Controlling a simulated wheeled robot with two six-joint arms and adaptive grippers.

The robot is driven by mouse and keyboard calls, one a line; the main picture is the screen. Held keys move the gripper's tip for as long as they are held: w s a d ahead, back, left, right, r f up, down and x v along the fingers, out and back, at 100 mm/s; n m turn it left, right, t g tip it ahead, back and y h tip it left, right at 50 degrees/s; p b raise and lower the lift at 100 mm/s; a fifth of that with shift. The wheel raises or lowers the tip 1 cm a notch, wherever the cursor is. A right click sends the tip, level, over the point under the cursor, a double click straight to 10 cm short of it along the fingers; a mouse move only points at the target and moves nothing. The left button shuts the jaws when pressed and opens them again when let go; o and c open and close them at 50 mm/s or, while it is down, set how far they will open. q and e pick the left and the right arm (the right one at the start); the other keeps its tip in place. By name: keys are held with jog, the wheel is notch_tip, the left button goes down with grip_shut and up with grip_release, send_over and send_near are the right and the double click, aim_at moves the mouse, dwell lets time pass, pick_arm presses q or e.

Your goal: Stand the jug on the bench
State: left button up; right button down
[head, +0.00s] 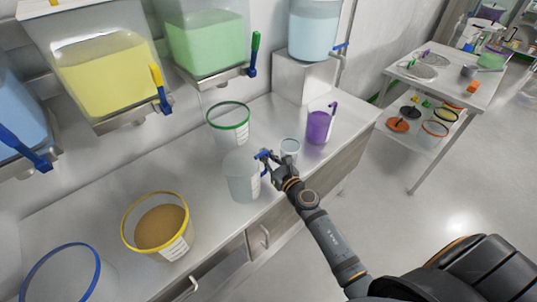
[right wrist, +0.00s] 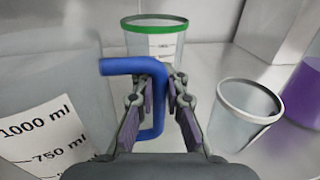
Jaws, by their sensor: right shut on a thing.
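The jug (head: 243,178) is clear and whitish with a blue handle. It is upright over the front part of the bench (head: 215,218); I cannot tell whether its base touches the surface. My right gripper (head: 266,157) is shut on the jug's blue handle, from the jug's right side. In the right wrist view the blue handle (right wrist: 150,68) passes between the fingers, and the jug's wall with a volume label (right wrist: 42,135) fills the left. The jug's base is hidden in the wrist view. My left gripper is not in view.
A green-rimmed bucket (head: 228,123) stands behind the jug. A small clear beaker (head: 289,148) and a purple jug (head: 318,125) stand to the right. A yellow-rimmed bucket (head: 158,226) of brown granules stands to the left. Tanks with taps (head: 207,42) hang above the back.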

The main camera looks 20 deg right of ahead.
jog(key=c, duration=1.9)
grip_release()
jog(key=shift+s+a, duration=0.1)
jog(key=shift+a, duration=0.25)
jog(key=o, duration=0.5)
jog(key=shift+d+f, duration=0.1)
jog(key=shift+d, duration=0.1)
jog(key=shift+c, duration=0.2)
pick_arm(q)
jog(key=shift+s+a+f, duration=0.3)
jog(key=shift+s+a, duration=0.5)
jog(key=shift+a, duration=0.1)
pick_arm(e)
jog(key=shift+o, duration=0.3)
jog(key=shift+a, duration=0.1)
jog(key=shift+s+r, duration=0.1)
jog(key=shift+r, duration=0.15)
pick_arm(q)
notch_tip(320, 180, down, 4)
jog(key=b, duration=0.4)
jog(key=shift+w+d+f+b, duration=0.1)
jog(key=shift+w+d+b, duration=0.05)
jog(key=shift+b, duration=0.2)
pick_arm(e)
jog(key=s+d, duration=0.2)
jog(key=s, duration=0.9)
jog(key=shift+s, duration=0.3)
